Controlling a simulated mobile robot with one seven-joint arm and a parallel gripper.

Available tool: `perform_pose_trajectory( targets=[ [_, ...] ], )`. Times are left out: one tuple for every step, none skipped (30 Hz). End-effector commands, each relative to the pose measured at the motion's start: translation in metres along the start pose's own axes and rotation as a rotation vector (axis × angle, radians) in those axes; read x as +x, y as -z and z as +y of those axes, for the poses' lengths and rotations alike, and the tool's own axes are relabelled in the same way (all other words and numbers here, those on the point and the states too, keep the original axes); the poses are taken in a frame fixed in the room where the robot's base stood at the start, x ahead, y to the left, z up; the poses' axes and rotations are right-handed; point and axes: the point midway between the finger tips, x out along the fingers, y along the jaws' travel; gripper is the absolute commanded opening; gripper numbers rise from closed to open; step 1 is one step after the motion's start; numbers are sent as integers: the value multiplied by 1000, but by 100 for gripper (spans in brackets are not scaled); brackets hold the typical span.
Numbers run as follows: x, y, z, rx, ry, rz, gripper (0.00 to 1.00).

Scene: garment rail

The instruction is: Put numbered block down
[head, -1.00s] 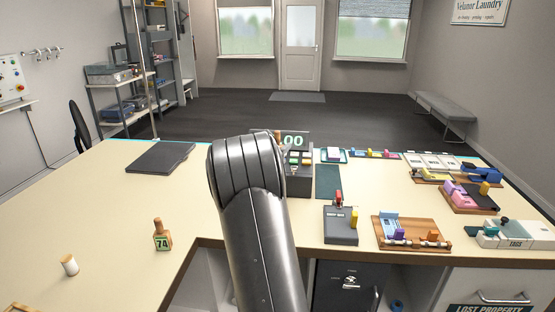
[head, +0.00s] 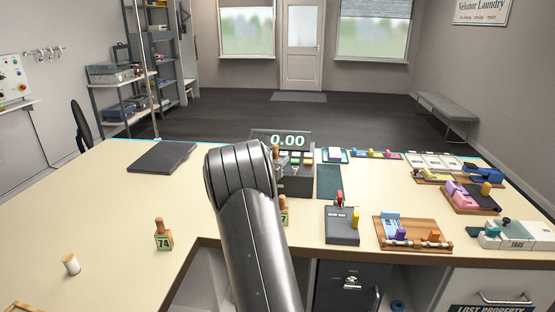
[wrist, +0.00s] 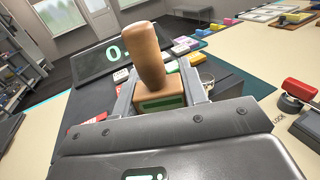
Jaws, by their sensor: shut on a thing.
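A numbered block with a wooden peg handle (wrist: 150,55) sits between the jaws of my gripper (wrist: 160,103), which is shut on it. In the head view a slice of this block (head: 284,215), with a figure on a green label, shows just right of my arm, near the counter's front edge. My arm hides the rest of it and the gripper there. I cannot tell whether its base touches the counter. A second block marked 74 (head: 163,236) stands upright on the counter (head: 120,220) to the left.
A cash register (head: 296,180) with a 0.00 display stands behind the held block. A grey device with a red knob (head: 342,226) is to the right, beside a wooden tray (head: 412,246). A white cylinder (head: 71,264) stands at the left. The counter's left middle is clear.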

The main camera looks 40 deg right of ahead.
Motion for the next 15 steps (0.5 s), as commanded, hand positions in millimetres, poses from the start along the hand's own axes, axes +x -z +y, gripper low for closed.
perform_pose_trajectory(
  targets=[
    [0, 2, 0, 0, 0, 0, 17],
    [0, 3, 0, 0, 0, 0, 17],
    [0, 4, 0, 0, 0, 0, 17],
    [0, 5, 0, 0, 0, 0, 17],
    [0, 5, 0, 0, 0, 0, 17],
    [0, 5, 0, 1, 0, 0, 17],
    [0, 5, 0, 1, 0, 0, 17],
    [0, 5, 0, 1, 0, 0, 40],
    [0, 5, 0, 1, 0, 0, 44],
    [0, 5, 0, 1, 0, 0, 46],
    [0, 5, 0, 1, 0, 0, 48],
    [0, 5, 0, 1, 0, 0, 52],
    [0, 5, 0, 1, 0, 0, 54],
    [0, 5, 0, 1, 0, 0, 57],
    [0, 5, 0, 1, 0, 0, 60]
  ],
)
